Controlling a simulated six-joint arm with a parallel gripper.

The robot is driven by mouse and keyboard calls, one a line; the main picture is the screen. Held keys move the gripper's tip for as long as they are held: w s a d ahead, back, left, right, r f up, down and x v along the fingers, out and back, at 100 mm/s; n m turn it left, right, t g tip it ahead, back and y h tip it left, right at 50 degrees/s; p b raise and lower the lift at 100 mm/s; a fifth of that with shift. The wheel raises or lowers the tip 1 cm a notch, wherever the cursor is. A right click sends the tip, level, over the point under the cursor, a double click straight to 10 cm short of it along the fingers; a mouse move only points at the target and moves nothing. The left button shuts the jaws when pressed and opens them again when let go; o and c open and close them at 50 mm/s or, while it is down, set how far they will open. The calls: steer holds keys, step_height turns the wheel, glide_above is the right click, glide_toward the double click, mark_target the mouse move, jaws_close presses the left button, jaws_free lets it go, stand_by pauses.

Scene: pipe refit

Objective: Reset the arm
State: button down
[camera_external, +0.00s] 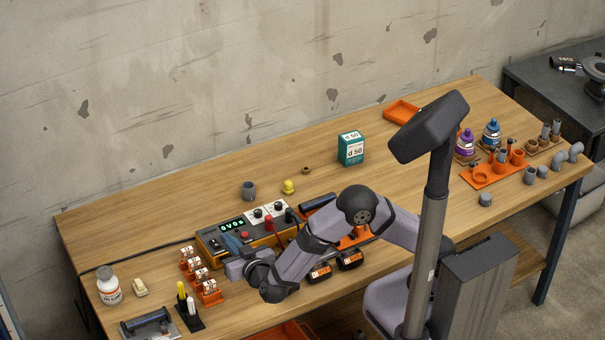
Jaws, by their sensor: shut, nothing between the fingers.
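My arm is grey and lilac and rises from the right of centre, bending down to the left over the workbench (165,215). My gripper (231,244) is low at the front of the orange and black control box (207,244), which has a green lit display. It is shut with nothing held. The wrist hides part of the box's front. I cannot tell whether the fingers touch the box.
A dark holder with pens (187,308), a white bottle (109,287) and a green box (351,148) are on the bench. An orange rack (492,174) with pipe fittings is at the right. The back left is clear.

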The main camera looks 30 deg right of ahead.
steer(key=w+d+r+n+g+y+p, duration=0.1)
steer(key=w+d+r+g+y+p, duration=0.15)
steer(key=w+d, duration=0.35)
steer(key=d+f+g+y+p, duration=0.1)
steer(key=d+g+p, duration=0.1)
steer(key=d+g, duration=0.45)
steer(key=s+d+f+g+h+p, duration=0.1)
steer(key=s+d+g, duration=0.2)
steer(key=s+d, duration=0.8)
steer(key=s+d+f+m+g+h+p, duration=0.1)
steer(key=s+d+g, duration=0.3)
steer(key=s+d, duration=0.7)
steer(key=d+h+p, duration=0.1)
steer(key=d, duration=0.3)
steer(key=shift+d+f, duration=0.15)
steer(key=shift+d, duration=0.2)
steer(key=shift+w+h, duration=0.1)
steer(key=shift+h, duration=0.15)
stand_by(0.5)
